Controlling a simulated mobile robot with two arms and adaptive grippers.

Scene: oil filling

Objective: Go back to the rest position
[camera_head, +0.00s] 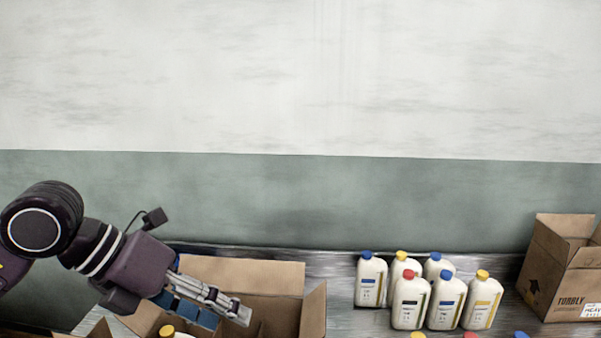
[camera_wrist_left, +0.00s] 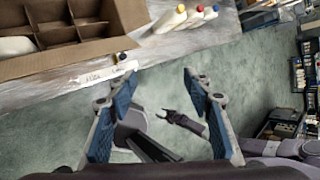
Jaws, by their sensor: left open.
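My left gripper (camera_head: 215,308) reaches in from the left over an open cardboard box (camera_head: 245,273). It is open, and its two blue-padded fingers (camera_wrist_left: 158,78) stand apart in the left wrist view with nothing between them. A white bottle with a yellow cap (camera_head: 167,330) shows below the gripper, cut off by the lower edge. The left wrist view also shows the divided box (camera_wrist_left: 60,48) at upper left. A small dark claw that looks like my right gripper (camera_wrist_left: 184,120) shows there below; its jaw state is unclear. The right gripper is not in the head view.
Several white bottles (camera_head: 410,303) with blue, yellow and red caps stand on the bench (camera_head: 335,290). A second open cardboard box (camera_head: 555,275) stands at the right. Shelves (camera_wrist_left: 275,125) line the right of the left wrist view, with bare floor (camera_wrist_left: 250,75) before them.

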